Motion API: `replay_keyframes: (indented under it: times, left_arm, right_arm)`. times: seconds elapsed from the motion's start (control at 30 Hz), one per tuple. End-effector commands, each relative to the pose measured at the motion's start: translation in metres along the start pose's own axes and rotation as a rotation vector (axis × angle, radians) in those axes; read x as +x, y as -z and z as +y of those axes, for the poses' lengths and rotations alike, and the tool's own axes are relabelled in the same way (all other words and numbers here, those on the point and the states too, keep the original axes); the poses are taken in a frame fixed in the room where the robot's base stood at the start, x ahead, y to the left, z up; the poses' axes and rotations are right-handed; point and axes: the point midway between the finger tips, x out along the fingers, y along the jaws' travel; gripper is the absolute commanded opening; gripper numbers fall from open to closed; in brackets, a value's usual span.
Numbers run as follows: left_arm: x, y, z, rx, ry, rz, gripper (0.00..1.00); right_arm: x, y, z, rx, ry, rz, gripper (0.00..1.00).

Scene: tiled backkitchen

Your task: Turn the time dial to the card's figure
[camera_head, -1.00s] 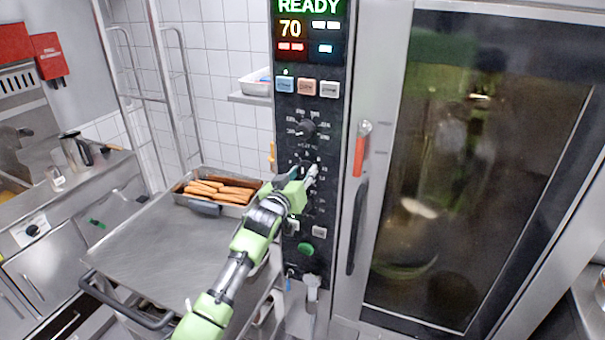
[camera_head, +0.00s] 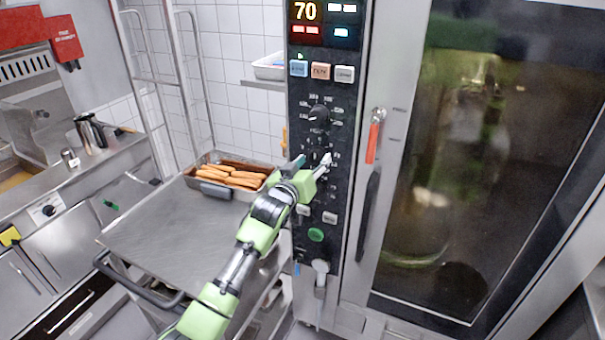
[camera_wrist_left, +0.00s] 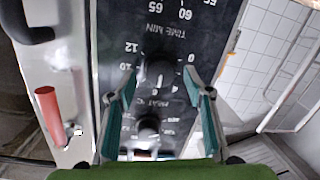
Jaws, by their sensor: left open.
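The time dial (camera_wrist_left: 160,72) is a dark round knob on the black oven panel. In the left wrist view, upside-down figures such as 0, 10 and 12 stand around it beside TIME MIN lettering. My left gripper (camera_wrist_left: 158,88) is open, with one teal-lined finger on each side of the dial. Whether the fingers touch it, I cannot tell. The dial's pointer cannot be made out. No readable card shows. My right gripper is not in view.
Another knob (camera_head: 318,115) sits above on the panel, with a lit 70 display (camera_head: 306,11) higher up. The oven door handle (camera_head: 368,215) and a red-handled lever (camera_head: 373,136) are to the right. A tray of sausages (camera_head: 230,177) stands on the steel cart (camera_head: 160,240).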

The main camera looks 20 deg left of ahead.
Motion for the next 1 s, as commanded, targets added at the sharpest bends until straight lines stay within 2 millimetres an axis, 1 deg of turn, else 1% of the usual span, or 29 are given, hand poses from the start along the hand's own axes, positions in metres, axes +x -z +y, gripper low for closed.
replay_keyframes:
  times: [0.03,0.3,0.5,0.6,0.7,1.0]
  left_arm:
    - [-0.009,-0.001,0.000,0.001,0.000,0.000,0.47]
    - [-0.059,-0.001,-0.001,0.001,0.001,-0.002,0.47]
    - [-0.087,-0.002,-0.001,0.000,0.001,-0.003,0.47]
    - [-0.095,-0.002,-0.001,0.000,0.002,-0.002,0.47]
    - [-0.099,-0.001,-0.001,0.000,0.002,-0.002,0.47]
    - [-0.100,-0.001,-0.001,0.000,0.002,-0.002,0.47]
  right_arm:
    - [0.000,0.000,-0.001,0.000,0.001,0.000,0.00]
    - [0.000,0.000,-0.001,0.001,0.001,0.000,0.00]
    - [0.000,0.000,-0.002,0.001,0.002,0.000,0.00]
    - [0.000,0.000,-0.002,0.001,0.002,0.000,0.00]
    - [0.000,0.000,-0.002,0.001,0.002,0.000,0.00]
    - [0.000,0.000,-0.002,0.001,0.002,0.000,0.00]
